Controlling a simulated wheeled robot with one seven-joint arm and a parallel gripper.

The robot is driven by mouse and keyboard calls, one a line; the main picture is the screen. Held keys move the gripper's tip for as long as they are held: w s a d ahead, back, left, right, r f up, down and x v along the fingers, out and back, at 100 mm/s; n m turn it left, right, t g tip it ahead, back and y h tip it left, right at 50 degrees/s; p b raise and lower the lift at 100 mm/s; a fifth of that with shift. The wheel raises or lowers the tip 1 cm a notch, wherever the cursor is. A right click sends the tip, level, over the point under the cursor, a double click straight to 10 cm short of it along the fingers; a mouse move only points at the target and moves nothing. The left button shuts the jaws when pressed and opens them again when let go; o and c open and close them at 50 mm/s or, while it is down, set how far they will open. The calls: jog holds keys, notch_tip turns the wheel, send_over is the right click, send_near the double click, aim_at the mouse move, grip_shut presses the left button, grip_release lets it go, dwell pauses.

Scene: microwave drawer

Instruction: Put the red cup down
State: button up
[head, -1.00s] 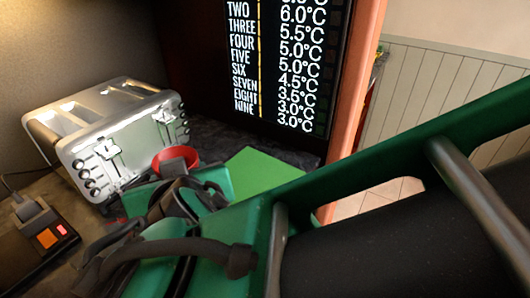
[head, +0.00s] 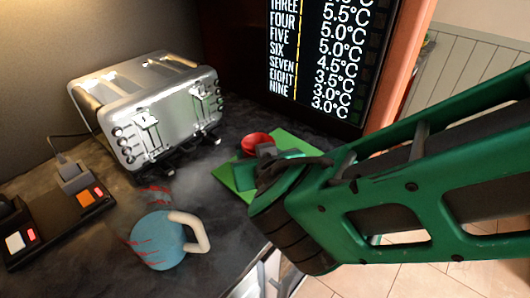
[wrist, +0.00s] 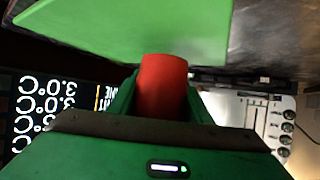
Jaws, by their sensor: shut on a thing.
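The red cup (head: 254,139) shows in the head view above or at the left back part of the green board (head: 234,183). My gripper (head: 266,151) is shut on it and hides its lower part, so I cannot tell whether it touches the board. In the wrist view the cup (wrist: 163,84) sits between the jaws of my gripper (wrist: 165,100), with the green board (wrist: 130,28) beyond it.
A silver toaster (head: 165,118) stands behind on the left. A blue mug (head: 158,240) with a pale handle stands near the counter's front. A dark device (head: 62,215) with lit buttons lies at left. A temperature display (head: 325,55) stands at the back.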

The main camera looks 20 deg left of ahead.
jog(key=shift+f, duration=0.9)
jog(key=shift+f, duration=0.15)
jog(key=o, duration=1.1)
jog(key=shift+r, duration=0.2)
jog(key=v, duration=1.2)
jog(key=shift+f, duration=0.1)
